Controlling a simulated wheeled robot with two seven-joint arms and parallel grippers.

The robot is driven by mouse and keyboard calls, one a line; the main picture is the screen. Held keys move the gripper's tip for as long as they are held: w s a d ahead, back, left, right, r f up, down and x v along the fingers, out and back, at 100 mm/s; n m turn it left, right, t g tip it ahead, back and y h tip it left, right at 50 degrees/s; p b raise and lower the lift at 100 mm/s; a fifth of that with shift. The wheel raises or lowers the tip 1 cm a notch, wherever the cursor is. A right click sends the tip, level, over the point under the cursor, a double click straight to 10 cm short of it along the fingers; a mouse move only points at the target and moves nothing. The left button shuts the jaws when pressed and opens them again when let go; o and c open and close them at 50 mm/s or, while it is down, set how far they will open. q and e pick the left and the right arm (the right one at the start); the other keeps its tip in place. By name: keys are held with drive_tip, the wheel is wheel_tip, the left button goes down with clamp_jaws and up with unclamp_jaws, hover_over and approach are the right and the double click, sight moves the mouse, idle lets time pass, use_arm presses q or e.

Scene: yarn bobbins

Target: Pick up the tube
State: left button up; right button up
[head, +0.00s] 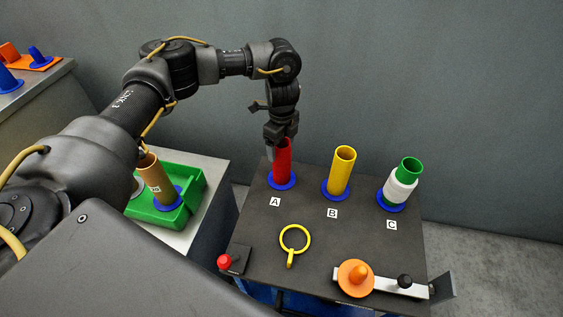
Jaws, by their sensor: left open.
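A red tube (283,166) stands upright in a blue ring base at position A on the dark table (322,238). A yellow tube (341,172) stands at B, and a green tube (410,170) with white yarn around it stands at C. A tan tube (156,179) stands in a green tray (199,187) to the left. My left gripper (279,143) points down at the top of the red tube, with its jaws open. The fingertips overlap the tube's upper end, hiding its rim; I cannot tell if they touch it. My right gripper is not in view.
A yellow ring with a handle (295,240), a red knob (225,262), an orange cone-topped disc (357,277) and a black knob (404,281) are at the front of the table. Orange and blue parts (38,57) lie on a far-left counter. A wall stands behind.

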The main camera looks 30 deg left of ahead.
use_arm(q)
wheel_tip(320, 180, down, 2)
drive_tip(key=shift+f, duration=0.1)
drive_tip(key=c, duration=1.3)
wheel_tip(320, 180, up, 10)
drive_tip(key=shift+r+p, duration=0.1)
drive_tip(key=shift+p, duration=0.45)
